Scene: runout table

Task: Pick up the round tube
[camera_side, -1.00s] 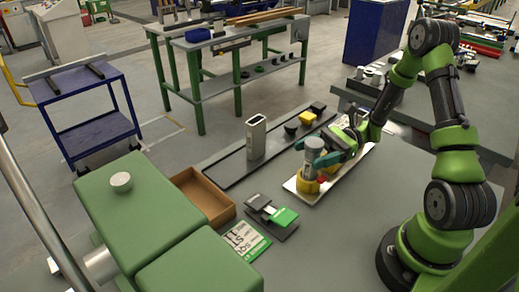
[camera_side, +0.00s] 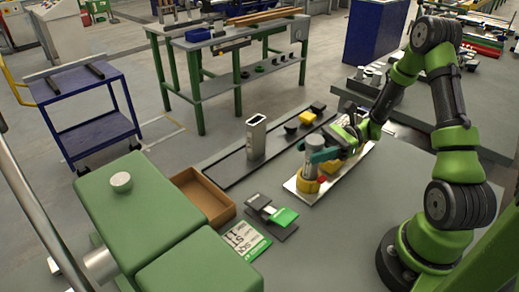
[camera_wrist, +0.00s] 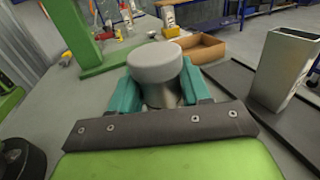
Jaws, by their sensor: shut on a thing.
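The round tube (camera_side: 313,146) is a grey cylinder, upright, with its lower end at a yellow ring-like holder (camera_side: 308,186) on a pale tray (camera_side: 330,184). My gripper (camera_side: 316,155), with teal fingers, is shut on it from the right, below its top. In the wrist view the tube (camera_wrist: 155,62) shows a wide, pale round top and a narrower body between the two teal fingers (camera_wrist: 160,95). Its lower end is hidden there. I cannot tell whether it is clear of the holder.
A rectangular hollow tube (camera_side: 256,138) stands on a dark strip left of the tray. An open brown box (camera_side: 205,196), a green-and-black block (camera_side: 273,214) and a printed card (camera_side: 246,241) lie nearer. A green machine (camera_side: 140,205) fills the left front.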

